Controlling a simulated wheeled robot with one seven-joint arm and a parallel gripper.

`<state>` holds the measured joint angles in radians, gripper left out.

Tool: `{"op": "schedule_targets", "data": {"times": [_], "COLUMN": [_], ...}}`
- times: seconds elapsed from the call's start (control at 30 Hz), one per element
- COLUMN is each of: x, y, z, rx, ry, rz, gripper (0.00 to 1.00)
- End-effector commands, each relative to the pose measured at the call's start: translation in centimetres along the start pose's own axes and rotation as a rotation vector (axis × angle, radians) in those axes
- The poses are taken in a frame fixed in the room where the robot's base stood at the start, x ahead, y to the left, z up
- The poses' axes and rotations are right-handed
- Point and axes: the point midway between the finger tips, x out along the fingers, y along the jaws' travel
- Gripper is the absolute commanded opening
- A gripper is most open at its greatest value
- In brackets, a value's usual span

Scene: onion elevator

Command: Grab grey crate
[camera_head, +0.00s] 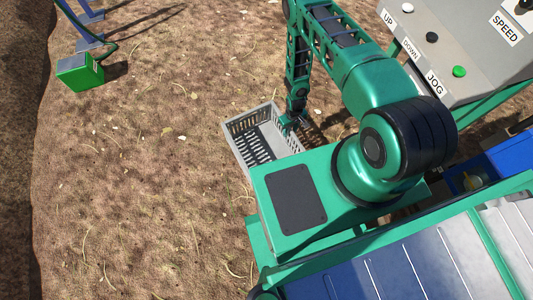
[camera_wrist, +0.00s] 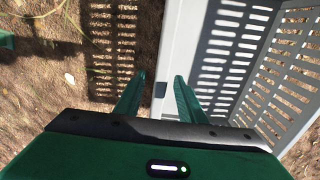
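The grey crate (camera_head: 237,149) sits on the ground in the head view, slatted, open at the top and seemingly empty. Its near end is hidden behind my green body. My gripper (camera_head: 291,119) is low at the crate's right side. In the wrist view the crate (camera_wrist: 182,38) fills the upper right, with its solid grey rim running up from between the fingers. My gripper (camera_wrist: 160,78) is open there, one green finger on each side of the rim. A small gap shows at the left finger; contact at the right finger is unclear.
A green box (camera_head: 80,72) with a cable stands by a blue frame at the upper left. A grey control panel (camera_head: 455,50) with buttons is at the upper right. A blue box (camera_head: 505,160) is at the right. Leaf-strewn ground left of the crate is free.

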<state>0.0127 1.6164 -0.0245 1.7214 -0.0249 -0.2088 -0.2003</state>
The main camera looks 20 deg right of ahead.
Motion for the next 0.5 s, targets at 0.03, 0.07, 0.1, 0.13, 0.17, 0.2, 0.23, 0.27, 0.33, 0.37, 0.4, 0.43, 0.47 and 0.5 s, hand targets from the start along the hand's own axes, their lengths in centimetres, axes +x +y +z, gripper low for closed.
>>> {"op": "schedule_targets", "data": {"times": [0.03,0.07,0.1,0.13,0.17,0.2,0.23,0.27,0.33,0.37,0.4,0.43,0.47,0.5], "x": [0.07,0.07,0.06,0.05,0.05,0.05,0.04,0.04,0.04,0.04,0.04,0.03,0.03,0.03], "y": [0.0,0.0,0.0,-0.01,0.0,0.0,0.0,-0.01,-0.01,-0.01,0.0,0.0,0.0,0.0], "z": [0.0,0.0,0.0,0.0,0.0,0.0,0.0,0.0,0.0,0.0,0.0,0.0,0.0,0.0], "rx": [0.0,0.0,0.0,0.0,0.0,0.0,0.0,0.0,0.0,0.0,0.0,0.0,0.0,0.0], "ry": [0.0,0.0,0.0,0.0,0.0,0.0,0.0,0.0,0.0,0.0,0.0,0.0,0.0,0.0], "rz": [0.0,0.0,0.0,0.0,0.0,0.0,0.0,0.0,0.0,0.0,0.0,0.0,0.0,0.0], "gripper": [0.36,0.36,0.36,0.36,0.36,0.36,0.29,0.22,0.05,0.0,0.0,0.0,0.0,0.0]}}
